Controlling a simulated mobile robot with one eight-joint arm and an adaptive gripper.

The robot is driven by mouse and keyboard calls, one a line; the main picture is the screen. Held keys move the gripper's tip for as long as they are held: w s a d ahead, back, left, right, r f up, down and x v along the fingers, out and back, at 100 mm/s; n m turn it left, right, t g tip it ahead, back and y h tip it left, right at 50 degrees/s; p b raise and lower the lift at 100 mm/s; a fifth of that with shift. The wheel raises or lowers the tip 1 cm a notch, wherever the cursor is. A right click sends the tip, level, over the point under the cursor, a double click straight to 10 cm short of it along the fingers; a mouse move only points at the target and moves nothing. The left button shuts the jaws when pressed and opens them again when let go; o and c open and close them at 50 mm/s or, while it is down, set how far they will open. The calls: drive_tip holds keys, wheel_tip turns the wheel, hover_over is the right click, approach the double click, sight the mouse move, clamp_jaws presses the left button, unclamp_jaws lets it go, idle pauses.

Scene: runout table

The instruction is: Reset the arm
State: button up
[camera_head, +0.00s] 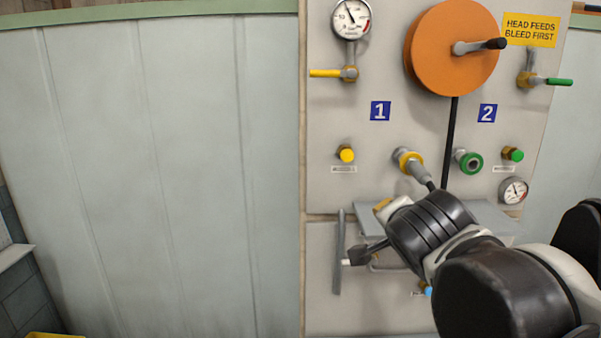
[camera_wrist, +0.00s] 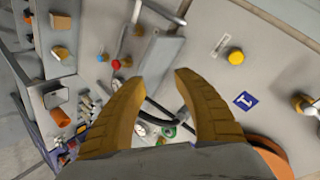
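My arm reaches up from the lower right in the head view, in front of the lower part of a grey panel (camera_head: 382,138). In the wrist view my gripper (camera_wrist: 148,80) has its two yellow-brown fingers spread wide apart, with nothing held between them. Behind the fingers, a black hose and a green ring fitting (camera_wrist: 168,131) show. In the head view the fingers are mostly hidden behind my wrist, beside a small grey shelf (camera_head: 488,218).
The panel carries an orange reel (camera_head: 440,58), a yellow-handled valve (camera_head: 325,73), a green-handled valve (camera_head: 558,81), a gauge (camera_head: 351,18) and a green coupling (camera_head: 470,162). The pale wall (camera_head: 150,170) at left is clear.

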drive_tip(key=s+f+n+g+b, duration=0.1)
drive_tip(key=s+f+n+b, duration=0.3)
drive_tip(key=f, duration=1)
drive_tip(key=s+d+f+n+g+y+b, duration=0.1)
drive_tip(key=s+f+n+b, duration=0.3)
drive_tip(key=f, duration=0.9)
drive_tip(key=s+f+n+g+y+b, duration=0.1)
drive_tip(key=s+f+n+g+b, duration=0.2)
drive_tip(key=s+f+b, duration=0.6)
wheel_tip(320, 180, down, 6)
drive_tip(key=n+b, duration=0.1)
drive_tip(key=b, duration=0.2)
drive_tip(key=shift+d+r, duration=0.2)
drive_tip(key=shift+d, duration=0.05)
